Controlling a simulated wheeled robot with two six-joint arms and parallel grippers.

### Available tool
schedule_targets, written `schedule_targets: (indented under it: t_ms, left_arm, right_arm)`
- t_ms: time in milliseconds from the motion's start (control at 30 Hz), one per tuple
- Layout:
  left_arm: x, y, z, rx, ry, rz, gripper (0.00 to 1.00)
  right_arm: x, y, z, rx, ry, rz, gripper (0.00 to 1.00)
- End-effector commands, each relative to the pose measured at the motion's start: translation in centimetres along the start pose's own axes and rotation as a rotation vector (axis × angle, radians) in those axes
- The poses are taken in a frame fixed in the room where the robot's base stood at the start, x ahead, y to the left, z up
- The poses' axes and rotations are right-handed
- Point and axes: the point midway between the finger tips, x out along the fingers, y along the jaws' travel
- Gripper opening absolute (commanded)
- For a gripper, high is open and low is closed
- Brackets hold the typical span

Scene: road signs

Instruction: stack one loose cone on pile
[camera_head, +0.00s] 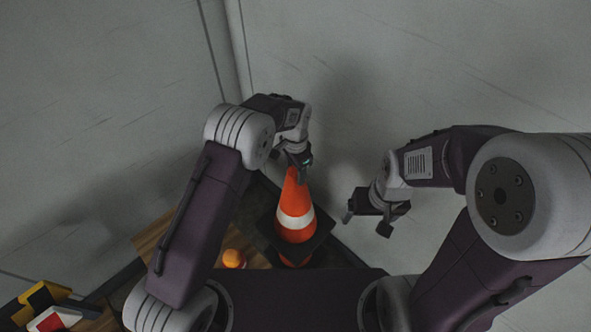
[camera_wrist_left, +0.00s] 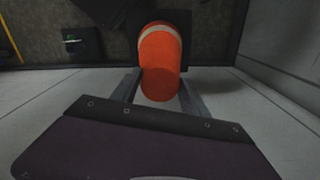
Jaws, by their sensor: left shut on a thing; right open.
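An orange cone (camera_head: 296,205) with a white band and a dark square base is in the middle of the head view. My left gripper (camera_head: 300,168) is shut on its top; in the left wrist view the orange tip (camera_wrist_left: 160,72) sits between the two fingers. The cone looks roughly upright. More orange (camera_head: 294,262) shows just below its base, apparently another cone beneath; I cannot tell whether they touch. A small rounded orange top (camera_head: 234,259) shows to the left, its lower part unclear. My right gripper (camera_head: 375,210) is open and empty, right of the cone.
A wooden surface (camera_head: 155,241) lies left of the cone, partly behind my left arm. Yellow, black, red and white sign-like pieces (camera_head: 48,305) lie at the lower left. Grey walls (camera_head: 420,70) close off the back and right side. A dark floor (camera_wrist_left: 45,40) shows in the left wrist view.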

Motion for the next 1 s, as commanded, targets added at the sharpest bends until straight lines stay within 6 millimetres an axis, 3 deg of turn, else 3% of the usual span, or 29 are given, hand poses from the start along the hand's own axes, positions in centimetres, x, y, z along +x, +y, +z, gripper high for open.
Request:
schedule_targets:
  t_ms: [1000]
  left_arm:
    - [9.8, -0.1, -0.1, 0.000, 0.003, -0.002, 0.00]
  right_arm:
    - [8.2, 0.2, 0.8, 0.000, 0.000, 0.000, 0.87]
